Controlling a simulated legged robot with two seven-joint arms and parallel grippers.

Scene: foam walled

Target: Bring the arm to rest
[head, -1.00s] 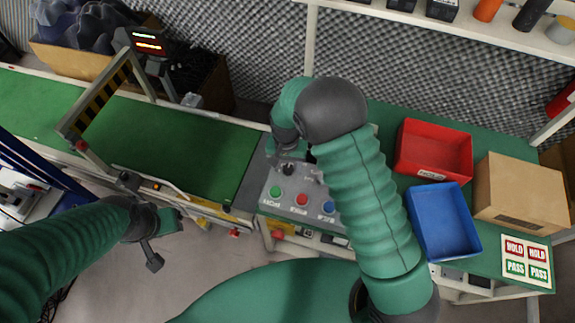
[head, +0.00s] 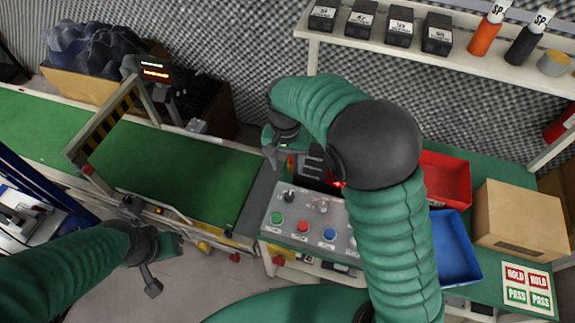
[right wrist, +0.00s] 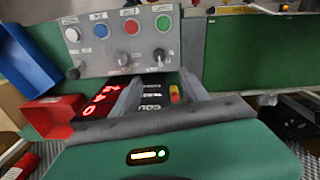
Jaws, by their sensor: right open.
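My right arm arches over the right of the control panel (head: 310,225) in the head view. Its gripper (head: 280,160) hangs above the back edge of the panel, partly hidden by its own wrist. In the right wrist view the two fingers of this gripper (right wrist: 158,82) stand apart with nothing held between them. The panel with its coloured buttons (right wrist: 122,38) lies beyond them. My left gripper (head: 162,262) hangs low at the left, in front of the conveyor. Its fingers are too unclear to judge.
A red bin (head: 447,180), a blue bin (head: 455,255) and a cardboard box (head: 520,220) stand on the right bench. A shelf (head: 400,55) with bottles and dark boxes runs above. A striped gate (head: 112,120) spans the green conveyor (head: 180,170) at left.

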